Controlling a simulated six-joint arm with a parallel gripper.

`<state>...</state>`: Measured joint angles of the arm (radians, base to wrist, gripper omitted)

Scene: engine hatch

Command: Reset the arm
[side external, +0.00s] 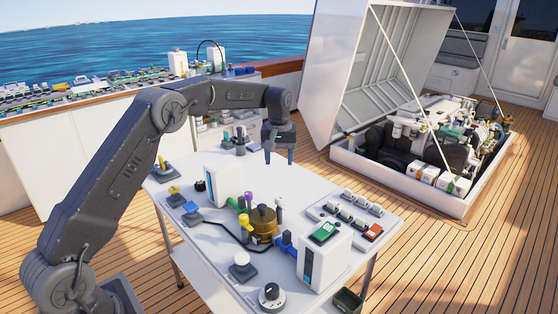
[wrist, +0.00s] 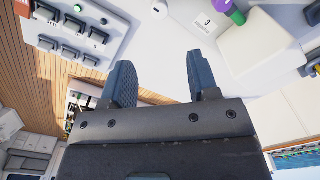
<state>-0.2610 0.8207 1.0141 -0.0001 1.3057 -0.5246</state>
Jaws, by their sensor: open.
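My arm reaches over the white work table (side external: 215,262) from the left. My gripper (side external: 279,160) points down above the back part of the table, apart from everything on it. In the wrist view my gripper (wrist: 163,80) shows two dark fingers spread apart with nothing between them. Bare white table surface (wrist: 155,50) lies beyond the fingertips.
The table carries a brass cylinder (side external: 263,222), two white boxes (side external: 224,178) (side external: 322,262), a switch panel (side external: 352,209) and a black dial (side external: 269,295). An open engine hatch (side external: 412,185) stands behind right. Wooden deck surrounds the table. Air around my gripper is clear.

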